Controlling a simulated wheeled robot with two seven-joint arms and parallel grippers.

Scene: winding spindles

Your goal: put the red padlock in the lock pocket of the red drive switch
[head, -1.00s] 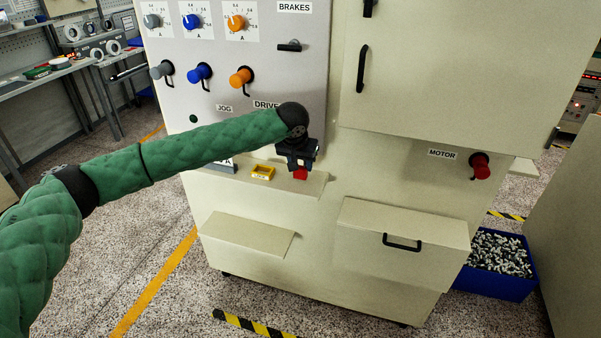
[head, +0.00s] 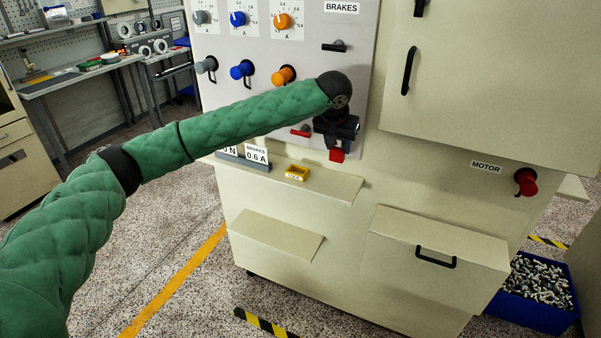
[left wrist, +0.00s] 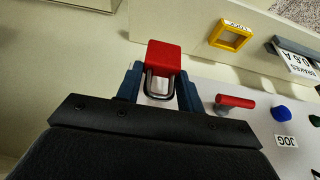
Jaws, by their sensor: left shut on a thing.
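The red padlock (head: 337,155) hangs below my left gripper (head: 337,141) in the head view, above the shelf's right end. In the left wrist view, the padlock's red body (left wrist: 164,56) is beyond the fingertips and its metal shackle lies between the blue fingers of the left gripper (left wrist: 161,88), which is shut on it. A red handle (head: 301,131), seemingly the drive switch, sticks out from the panel left of the gripper. It also shows in the left wrist view (left wrist: 236,101), apart from the padlock. The lock pocket is not discernible. My right gripper is not in view.
A cream shelf (head: 335,187) juts out under the panel. It bears a small yellow frame (head: 297,173) and grey label holders (head: 243,160). Blue (head: 242,69) and orange (head: 284,75) knobs stick out above my forearm. A red motor knob (head: 526,182) is far right.

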